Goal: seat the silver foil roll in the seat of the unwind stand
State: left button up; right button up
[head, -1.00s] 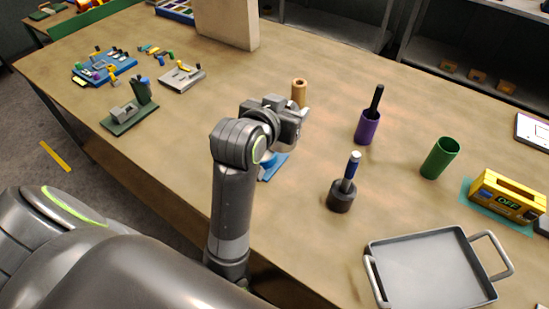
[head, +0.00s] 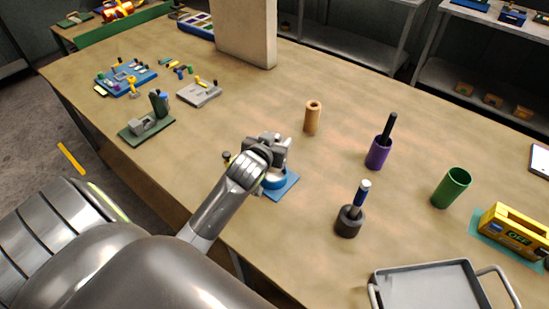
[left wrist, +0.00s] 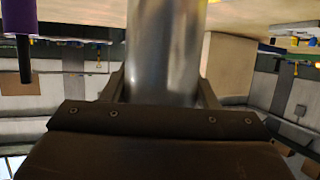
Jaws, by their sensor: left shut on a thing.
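A shiny silver foil roll (left wrist: 165,50) stands between my left gripper's fingers in the left wrist view. My left gripper (head: 278,148) is shut on it; in the head view the gripper and wrist mostly hide the roll. Just below the gripper in that view is a blue base plate (head: 286,188) with a round blue part (head: 274,180) on it, which looks like the unwind stand. The wrist partly covers it, so I cannot tell whether the roll touches its seat. My right gripper is not in view.
A tan roll (head: 312,120) stands behind the gripper. To the right are a dark holder (head: 348,224) with a blue-handled tool, a purple cup (head: 378,155), a green cup (head: 452,188), a yellow device (head: 512,232) and a grey pan (head: 425,292). A dark green fixture (head: 145,128) stands left.

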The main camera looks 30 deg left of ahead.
pick_arm(q)
jog(key=shift+f, duration=0.95)
jog(key=f, duration=0.3)
jog(key=shift+s, duration=0.3)
jog(key=c, duration=0.4)
jog(key=shift+s+d+f, duration=0.1)
jog(key=shift+s+f, duration=0.15)
jog(key=shift+f, duration=0.15)
grip_shut()
jog(key=o, duration=1.1)
grip_release()
jog(key=shift+f, duration=0.1)
jog(key=o, duration=0.4)
jog(key=shift+w, duration=0.1)
jog(key=shift+d, duration=0.1)
